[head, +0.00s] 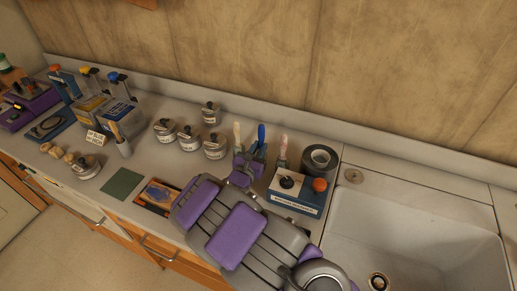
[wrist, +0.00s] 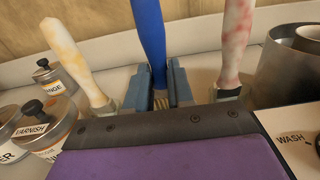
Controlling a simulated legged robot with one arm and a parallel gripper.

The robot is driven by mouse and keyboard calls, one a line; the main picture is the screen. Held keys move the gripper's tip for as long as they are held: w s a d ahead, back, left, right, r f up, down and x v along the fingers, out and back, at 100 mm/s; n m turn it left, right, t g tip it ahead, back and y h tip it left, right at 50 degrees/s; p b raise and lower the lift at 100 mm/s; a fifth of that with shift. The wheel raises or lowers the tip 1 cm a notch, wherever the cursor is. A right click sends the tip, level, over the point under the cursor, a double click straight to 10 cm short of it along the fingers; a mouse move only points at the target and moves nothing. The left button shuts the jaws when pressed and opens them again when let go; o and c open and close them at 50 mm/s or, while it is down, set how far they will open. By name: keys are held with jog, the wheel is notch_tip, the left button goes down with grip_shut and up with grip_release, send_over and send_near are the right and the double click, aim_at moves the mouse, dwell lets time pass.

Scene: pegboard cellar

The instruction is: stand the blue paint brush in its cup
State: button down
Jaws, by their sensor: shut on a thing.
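The blue paint brush (head: 261,134) stands handle up at the back of the counter, between two other brushes. It also shows in the wrist view (wrist: 150,40), roughly upright with a slight tilt. My gripper (head: 251,164) is at its lower end. In the wrist view, my gripper's two blue-grey fingers (wrist: 160,92) are on either side of the brush's base, shut on it. A yellow-stained brush (wrist: 75,58) is to the left and a red-stained brush (wrist: 234,45) to the right. My gripper's body hides what is under the brushes, so I cannot tell which cup is there.
Labelled tins (head: 189,138) stand left of my gripper. A green mat (head: 121,184) lies bare.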

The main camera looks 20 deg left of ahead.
jog(key=shift+a+f, duration=0.1)
jog(key=shift+a, duration=0.25)
jog(key=c, duration=1.2)
grip_release()
jog(key=shift+a, duration=0.1)
jog(key=o, duration=0.3)
jog(key=shift+d, duration=0.35)
jog(key=shift+s+a+p, duration=0.4)
jog(key=shift+s+p, duration=0.25)
jog(key=shift+s, duration=2.2)
jog(key=shift+s+a+p, duration=0.45)
jog(key=shift+s+p, duration=0.15)
jog(key=shift+s, duration=2.3)
jog(key=shift+s+a+p, duration=0.4)
jog(key=shift+s+p, duration=0.25)
jog(key=shift+s, duration=2.2)
